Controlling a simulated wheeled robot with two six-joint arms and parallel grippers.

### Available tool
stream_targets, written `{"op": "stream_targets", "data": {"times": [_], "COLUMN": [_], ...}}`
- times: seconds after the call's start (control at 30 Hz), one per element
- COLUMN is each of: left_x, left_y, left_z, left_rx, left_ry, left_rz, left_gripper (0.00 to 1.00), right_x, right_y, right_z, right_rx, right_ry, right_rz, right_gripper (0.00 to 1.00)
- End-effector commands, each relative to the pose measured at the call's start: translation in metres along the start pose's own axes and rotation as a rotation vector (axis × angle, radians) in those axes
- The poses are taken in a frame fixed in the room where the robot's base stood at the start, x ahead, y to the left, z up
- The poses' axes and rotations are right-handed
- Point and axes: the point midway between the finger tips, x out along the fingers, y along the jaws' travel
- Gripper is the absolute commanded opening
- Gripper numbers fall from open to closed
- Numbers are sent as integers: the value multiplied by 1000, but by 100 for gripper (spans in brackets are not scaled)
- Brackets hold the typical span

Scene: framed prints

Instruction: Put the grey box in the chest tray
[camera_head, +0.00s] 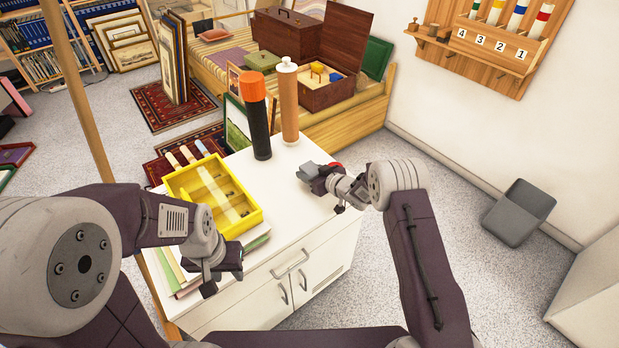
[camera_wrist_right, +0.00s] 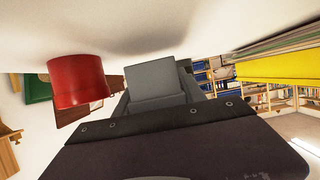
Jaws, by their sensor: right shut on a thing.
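The grey box (camera_head: 308,171) is a small block at the tip of my right gripper (camera_head: 318,180), low over the right side of the white cabinet top. In the right wrist view the grey box (camera_wrist_right: 158,82) sits between the jaws of my right gripper (camera_wrist_right: 158,100), which is shut on it. The open brown chest (camera_head: 328,96) stands on the wooden bench behind the cabinet. Its tray (camera_head: 318,76) shows inside, with yellow and blue things in it. My left gripper (camera_head: 228,268) hangs beside the yellow box at the cabinet's front left; its jaw opening cannot be made out.
On the white cabinet (camera_head: 310,222) stand a black tube with orange cap (camera_head: 258,118), a brown tube (camera_head: 289,105) and a yellow compartment box (camera_head: 240,222). A red cylinder (camera_wrist_right: 78,82) is close beside my right gripper. A grey bin (camera_head: 518,212) is on the floor.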

Motion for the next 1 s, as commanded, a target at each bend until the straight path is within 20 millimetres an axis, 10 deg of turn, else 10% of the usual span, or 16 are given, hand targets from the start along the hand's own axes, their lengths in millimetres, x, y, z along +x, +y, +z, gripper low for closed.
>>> {"op": "stream_targets", "data": {"times": [0.43,0.47,0.53,1.0], "left_x": [10,9,8,2], "left_y": [0,0,0,0], "left_z": [1,1,1,0], "left_rx": [0,0,0,0], "left_ry": [0,0,0,0], "left_rz": [0,0,0,0], "left_gripper": [36,36,36,36], "right_x": [9,9,9,-4], "right_y": [0,0,0,1], "right_z": [22,22,21,16], "right_rx": [0,0,0,2], "right_ry": [2,1,1,-1], "right_rz": [0,0,0,1], "right_gripper": [1,50,69,69]}}
